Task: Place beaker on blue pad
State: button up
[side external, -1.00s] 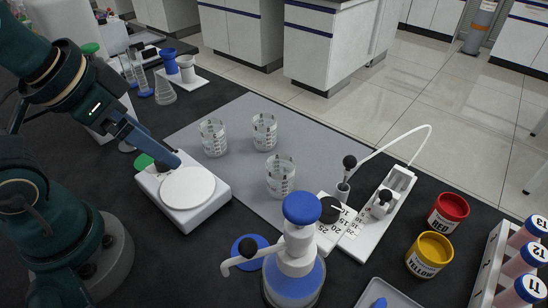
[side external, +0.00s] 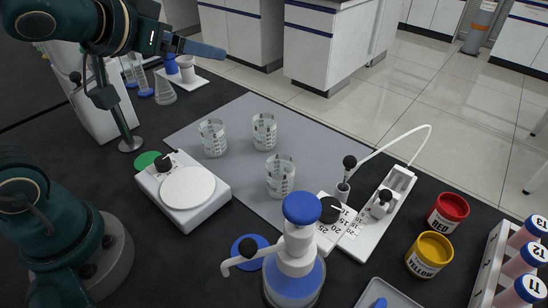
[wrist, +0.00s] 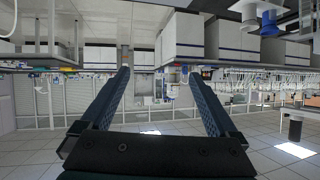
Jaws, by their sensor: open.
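Three clear beakers with dark graduation marks stand upright on the grey mat (side external: 240,112) in the side view: a left beaker (side external: 213,138), a back beaker (side external: 264,132) and a front beaker (side external: 280,177). A round blue pad (side external: 243,246) lies on the black bench, partly hidden behind the dispenser bottle. My gripper (side external: 222,53) is raised high at the upper left, well above the bench and apart from the beakers. In the wrist view my gripper (wrist: 160,75) has its two fingers spread wide with nothing between them. No beaker can be made out between them.
A white hotplate (side external: 188,190) stands left of the mat, beside a green pad (side external: 147,160). The blue-capped dispenser bottle (side external: 296,255) stands in front. A white stirrer-like device (side external: 384,205), red jar (side external: 448,212), yellow jar (side external: 430,254) and tube rack (side external: 490,262) are at right.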

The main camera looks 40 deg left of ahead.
jog(key=w+m+t+h, duration=0.1)
jog(key=w+m+h, duration=0.1)
jog(key=w, duration=0.4)
jog(key=m+g+h, duration=0.3)
jog(key=m+h, duration=0.1)
send_over(265, 133)
jog(key=a, duration=0.2)
jog(key=f, duration=1.1)
jog(key=shift+s, duration=0.25)
jog(key=shift+g+h, duration=0.3)
jog(key=shift+g, duration=0.5)
jog(key=f, duration=0.4)
jog(key=a+f, duration=0.1)
jog(key=f, duration=0.1)
jog(key=shift+s, duration=0.4)
jog(key=shift+x, duration=2.5)
jog(key=shift+a, duration=0.1)
grip_shut()
jog(key=shift+r, duration=0.1)
